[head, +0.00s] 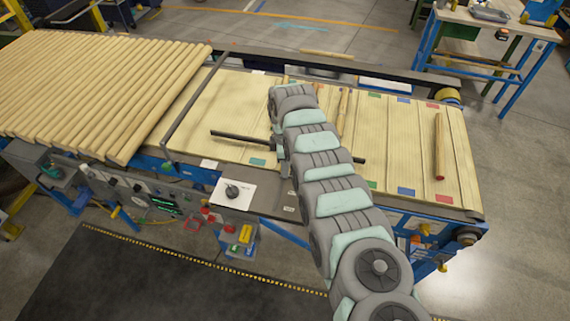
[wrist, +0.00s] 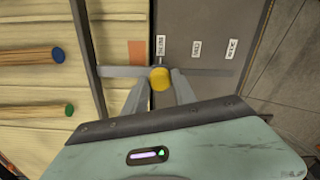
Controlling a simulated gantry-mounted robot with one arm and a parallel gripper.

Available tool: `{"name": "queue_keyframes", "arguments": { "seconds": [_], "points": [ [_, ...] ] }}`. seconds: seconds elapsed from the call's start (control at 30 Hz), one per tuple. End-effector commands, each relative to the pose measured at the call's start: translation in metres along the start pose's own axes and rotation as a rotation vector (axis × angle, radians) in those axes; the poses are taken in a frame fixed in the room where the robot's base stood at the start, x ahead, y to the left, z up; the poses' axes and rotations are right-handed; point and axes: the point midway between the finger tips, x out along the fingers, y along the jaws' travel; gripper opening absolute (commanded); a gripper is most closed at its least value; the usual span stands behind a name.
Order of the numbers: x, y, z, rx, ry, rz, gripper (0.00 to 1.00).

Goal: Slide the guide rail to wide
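The guide rail is a dark bar (head: 238,136) lying lengthwise over the belt in the head view. My arm hides its middle. In the wrist view the rail (wrist: 90,60) runs up the picture, joined to a grey cross bar (wrist: 205,71) with a yellow knob (wrist: 159,78). My gripper (wrist: 160,80) has one finger on each side of the knob, apparently touching it. The knob is level with the first label (wrist: 161,46), nearest the belt. A label that seems to read MED (wrist: 196,48) and a third label (wrist: 232,49) stand farther right.
Rods with blue (wrist: 57,55) and green (wrist: 69,109) ends lie left of the rail in the wrist view. Another rod (head: 438,150) lies on the belt's right part. Many rods (head: 90,85) fill the left end. A control panel (head: 150,200) lines the front.

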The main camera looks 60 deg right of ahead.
Motion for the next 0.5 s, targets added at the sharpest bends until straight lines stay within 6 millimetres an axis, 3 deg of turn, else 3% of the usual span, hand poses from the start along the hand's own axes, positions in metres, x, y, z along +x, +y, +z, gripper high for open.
{"name": "queue_keyframes", "arguments": {
  "seconds": [0.37, 0.5],
  "points": [
    [-0.0001, 0.0000, 0.0001, 0.000, 0.000, 0.000, 0.00],
    [-0.0001, -0.0001, 0.0001, 0.000, 0.000, 0.000, 0.00]
  ]
}}
